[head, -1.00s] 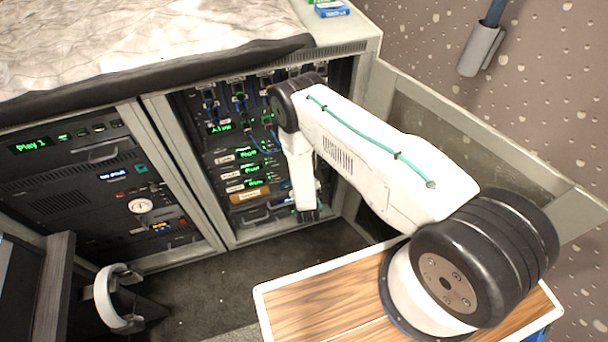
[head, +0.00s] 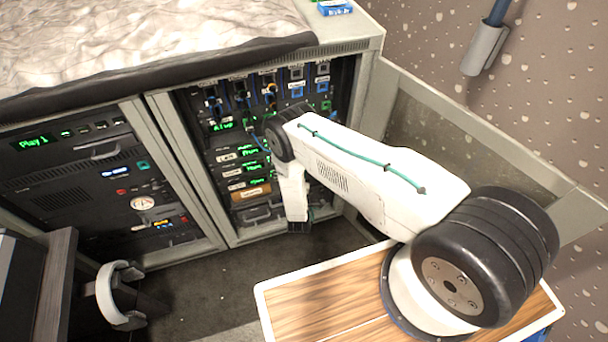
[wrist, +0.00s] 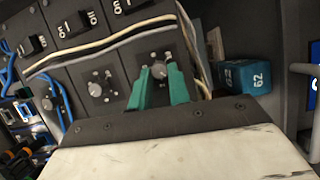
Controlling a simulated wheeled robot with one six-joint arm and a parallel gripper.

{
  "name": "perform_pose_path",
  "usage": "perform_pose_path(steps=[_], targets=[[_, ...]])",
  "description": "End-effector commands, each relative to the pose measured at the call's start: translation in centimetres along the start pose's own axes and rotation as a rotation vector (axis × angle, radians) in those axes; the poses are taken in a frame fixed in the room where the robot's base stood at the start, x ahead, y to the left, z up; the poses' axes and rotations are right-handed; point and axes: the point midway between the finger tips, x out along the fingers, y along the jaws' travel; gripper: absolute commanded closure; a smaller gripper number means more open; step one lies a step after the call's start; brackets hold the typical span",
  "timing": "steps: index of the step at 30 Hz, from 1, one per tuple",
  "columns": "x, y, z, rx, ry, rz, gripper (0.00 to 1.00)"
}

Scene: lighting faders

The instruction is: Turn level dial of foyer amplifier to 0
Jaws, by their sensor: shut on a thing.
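In the wrist view, my gripper (wrist: 161,77) has its teal fingers on either side of a small round grey dial (wrist: 158,69) on a dark panel. The fingers are shut on it. The dial's front is partly hidden by the fingers, and I cannot read its pointer or scale. No foyer label is legible, so I cannot tell which amplifier this dial belongs to. In the head view, my arm reaches down at the right rack bay (head: 232,160), and the fingertips are hidden.
A similar grey dial (wrist: 97,89) sits left of the held one. White and grey cables (wrist: 105,45) cross the panel just above. A blue box marked 62 (wrist: 246,77) is to the right. In the head view, a wooden-topped surface (head: 320,300) lies below my arm.

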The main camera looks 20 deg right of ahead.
Motion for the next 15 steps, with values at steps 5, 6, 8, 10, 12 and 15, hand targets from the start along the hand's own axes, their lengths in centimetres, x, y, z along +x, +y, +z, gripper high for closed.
perform_pose_path(steps=[5,6,8,10,12,15], targets=[[0.01,-0.09,-0.10,-0.053,0.003,0.022,1.00],[0.02,-0.09,-0.11,-0.062,0.003,0.025,1.00],[0.03,-0.08,-0.13,-0.071,0.003,0.030,1.00],[0.04,-0.09,-0.13,-0.077,0.003,0.033,1.00],[0.04,-0.09,-0.13,-0.081,0.003,0.034,1.00],[0.04,-0.09,-0.14,-0.083,0.003,0.035,1.00]])
